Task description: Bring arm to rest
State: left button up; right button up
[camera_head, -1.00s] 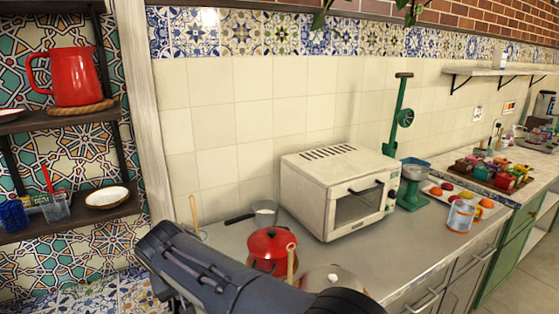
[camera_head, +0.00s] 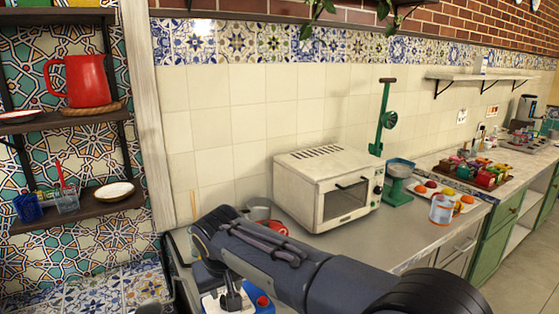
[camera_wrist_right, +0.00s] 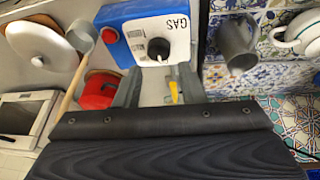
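My right arm (camera_head: 300,262) reaches in from the lower right of the head view, over the counter. Its gripper (camera_head: 233,299) points down at the bottom edge, above a blue box with a white panel (camera_head: 212,302). In the right wrist view the gripper (camera_wrist_right: 160,70) has its two fingers apart, with nothing seen held between them. Beyond the fingertips is the blue box (camera_wrist_right: 112,48), whose white panel reads GAS and has a black knob (camera_wrist_right: 158,48). I cannot tell if the fingers touch it. My left gripper is not in view.
A white toaster oven (camera_head: 328,190) stands on the grey counter beyond my arm. A red pot (camera_head: 272,228) is partly hidden behind the arm. Shelves (camera_head: 85,212) with a red jug are at left.

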jog(key=s+d+r+m+y, duration=0.15)
jog(key=s+d, duration=0.25)
jog(key=d, duration=0.8)
jog(key=s+d+r+m+y, duration=0.15)
jog(key=s+d, duration=0.25)
jog(key=d, duration=0.8)
jog(key=s+d+f+m, duration=0.2)
jog(key=s+d+f, duration=0.1)
jog(key=s, duration=0.6)
jog(key=s+d+f+m+t, duration=0.1)
jog(key=s+d+f, duration=0.3)
jog(key=s, duration=0.5)
jog(key=shift+s+d+f+m+t, duration=0.3)
jog(key=shift+d+m, duration=0.1)
jog(key=shift+d, duration=0.1)
jog(key=shift+r, duration=0.1)
